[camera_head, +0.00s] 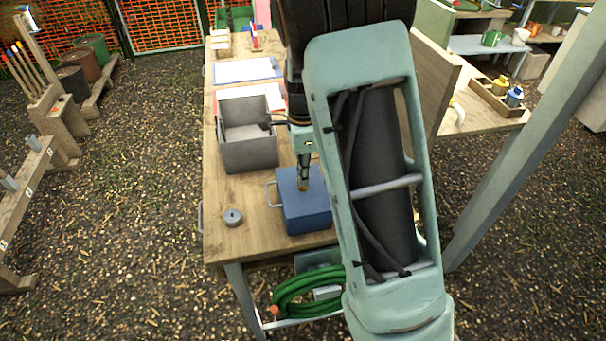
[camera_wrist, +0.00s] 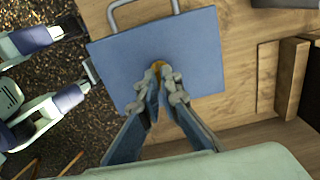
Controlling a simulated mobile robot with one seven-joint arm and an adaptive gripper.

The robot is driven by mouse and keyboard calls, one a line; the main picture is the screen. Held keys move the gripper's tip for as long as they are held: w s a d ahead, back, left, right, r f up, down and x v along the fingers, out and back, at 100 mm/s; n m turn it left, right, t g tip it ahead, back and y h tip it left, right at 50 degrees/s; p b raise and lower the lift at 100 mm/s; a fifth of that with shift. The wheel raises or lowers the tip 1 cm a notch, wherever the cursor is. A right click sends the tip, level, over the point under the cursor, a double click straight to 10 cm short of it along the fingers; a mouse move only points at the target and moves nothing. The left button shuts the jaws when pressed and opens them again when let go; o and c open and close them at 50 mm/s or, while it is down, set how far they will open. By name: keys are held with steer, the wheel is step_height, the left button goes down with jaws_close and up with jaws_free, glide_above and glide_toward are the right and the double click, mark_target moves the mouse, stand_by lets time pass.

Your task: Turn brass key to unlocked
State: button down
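A blue box (camera_head: 304,212) with grey side handles stands on the wooden workbench; its flat top (camera_wrist: 203,55) fills the middle of the wrist view. My gripper (camera_head: 303,184) points down at this top. In the wrist view my gripper's fingertips (camera_wrist: 162,75) are close together on a small brass piece, the brass key (camera_wrist: 157,65), at the middle of the top. The fingers look shut on it. Most of the key is hidden by the fingers, so its turn angle cannot be read.
A grey open bin (camera_head: 248,150) stands behind the box on the workbench (camera_head: 222,205). A small grey round piece (camera_head: 233,217) lies left of the box. A coiled green hose (camera_head: 305,290) is below the bench top. The bench's front left corner is clear.

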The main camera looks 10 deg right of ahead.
steer(key=c, duration=2.2)
jaws_free()
steer(key=shift+o, duration=0.2)
step_height(320, 180, up, 12)
